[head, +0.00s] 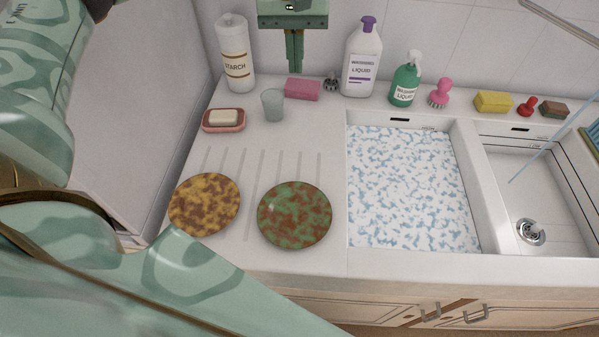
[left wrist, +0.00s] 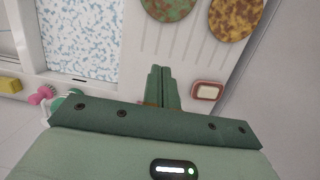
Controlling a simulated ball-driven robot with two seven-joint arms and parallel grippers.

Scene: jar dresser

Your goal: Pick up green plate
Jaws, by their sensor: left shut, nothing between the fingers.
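The green plate (head: 295,215), mottled green and brown, lies on the ribbed drainboard left of the sink in the head view. It also shows at the top of the left wrist view (left wrist: 170,8), partly cut off by the frame edge. My left gripper (head: 294,68) is at the top of the head view, above the back of the counter and well behind the plate. Its two fingers (left wrist: 162,88) are together and hold nothing. The plate's upper face is unobstructed in the head view. My right gripper is not in view.
A yellow-brown plate (head: 204,204) lies just left of the green plate. A soap dish (head: 223,127), cup (head: 272,105), pink sponge (head: 302,89) and tall bottles (head: 361,62) stand behind. A foam-filled sink (head: 410,190) is at the right. The counter between cup and plates is clear.

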